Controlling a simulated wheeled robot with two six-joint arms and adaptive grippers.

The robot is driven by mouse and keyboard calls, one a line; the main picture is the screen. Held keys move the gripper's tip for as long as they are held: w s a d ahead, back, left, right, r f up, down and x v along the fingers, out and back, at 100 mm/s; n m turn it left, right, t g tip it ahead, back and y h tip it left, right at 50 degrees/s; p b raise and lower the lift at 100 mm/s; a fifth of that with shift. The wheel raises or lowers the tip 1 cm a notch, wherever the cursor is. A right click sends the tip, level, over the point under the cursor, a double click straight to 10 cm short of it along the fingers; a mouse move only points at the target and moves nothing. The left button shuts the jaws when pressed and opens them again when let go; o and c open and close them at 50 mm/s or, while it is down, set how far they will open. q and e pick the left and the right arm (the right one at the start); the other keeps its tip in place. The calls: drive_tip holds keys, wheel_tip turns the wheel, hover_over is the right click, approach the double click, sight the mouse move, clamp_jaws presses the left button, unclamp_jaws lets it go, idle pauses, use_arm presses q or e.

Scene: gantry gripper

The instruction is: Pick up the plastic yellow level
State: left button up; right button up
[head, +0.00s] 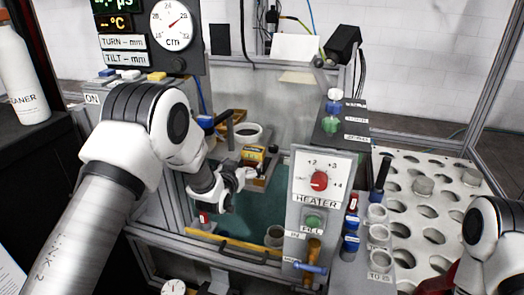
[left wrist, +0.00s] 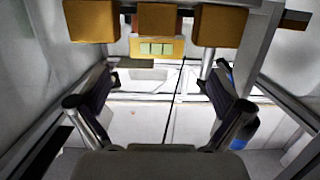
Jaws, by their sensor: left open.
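A small yellow block (head: 253,154), which looks like the level, sits on the grey carriage over the green tank floor in the head view. In the left wrist view, a yellow piece with a pale green window (left wrist: 158,48) shows ahead, just above the line between the fingertips. My left gripper (head: 245,176) is just in front of and below the yellow block in the head view. In the left wrist view its fingers (left wrist: 160,84) are spread with nothing between them. My right arm is at the lower right edge; its gripper cannot be made out.
Orange-yellow blocks (left wrist: 95,20) hang at the top of the wrist view. The heater panel (head: 319,180) stands right of my left gripper. A yellow bar (head: 235,243) runs along the tank's front edge. A holed white rack (head: 405,253) is at right.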

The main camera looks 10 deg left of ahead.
sight(251, 156)
use_arm(q)
drive_tip(key=x, duration=0.4)
drive_tip(key=shift+w+d+f, duration=0.1)
drive_tip(key=shift+w+d, duration=0.1)
drive_tip(key=shift+w, duration=0.1)
drive_tip(key=shift+w+r, duration=0.1)
drive_tip(key=shift+r, duration=0.1)
drive_tip(key=shift+w+p, duration=0.3)
drive_tip(key=shift+w, duration=0.05)
drive_tip(key=x, duration=0.4)
drive_tip(key=shift+w+f, duration=0.15)
drive_tip(key=shift+f, duration=0.2)
drive_tip(key=shift+r, duration=0.15)
drive_tip(key=c, duration=1.2)
drive_tip(key=shift+c, duration=0.7)
drive_tip(key=shift+r, duration=0.1)
